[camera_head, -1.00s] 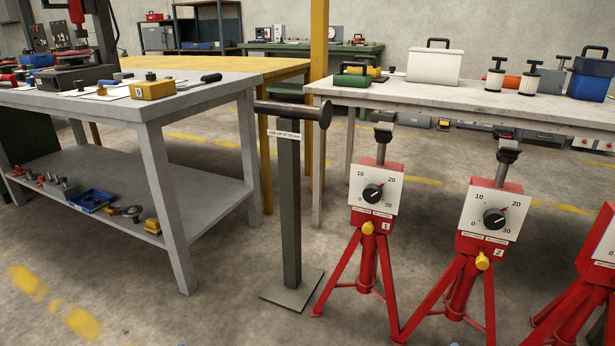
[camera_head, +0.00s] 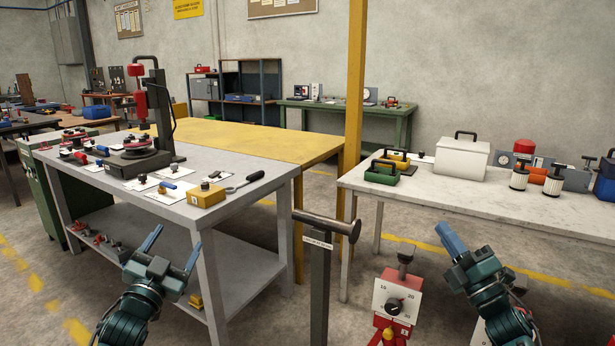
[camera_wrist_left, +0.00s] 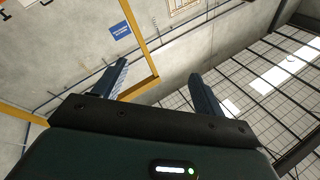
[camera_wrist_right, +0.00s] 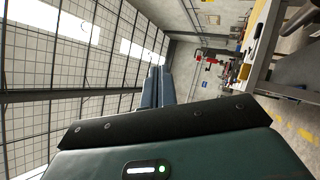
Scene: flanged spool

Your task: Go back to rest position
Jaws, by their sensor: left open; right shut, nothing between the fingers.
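My left gripper (camera_head: 172,252) is raised in front of the grey table at the lower left of the head view. Its two fingers are spread apart with nothing between them; the left wrist view (camera_wrist_left: 160,82) shows the same gap. My right gripper (camera_head: 449,238) is raised at the lower right, in front of the white-topped table. Its fingers are together and hold nothing; they also show closed in the right wrist view (camera_wrist_right: 158,75). Both grippers point upward, and neither visibly touches anything.
The grey table (camera_head: 270,198) carries a red-topped press (camera_head: 145,120) and a yellow block (camera_head: 205,194). A post with a horizontal bar (camera_head: 325,226) and a red stand with a dial (camera_head: 393,303) stand between my arms. The white-topped table (camera_head: 440,194) is at the right.

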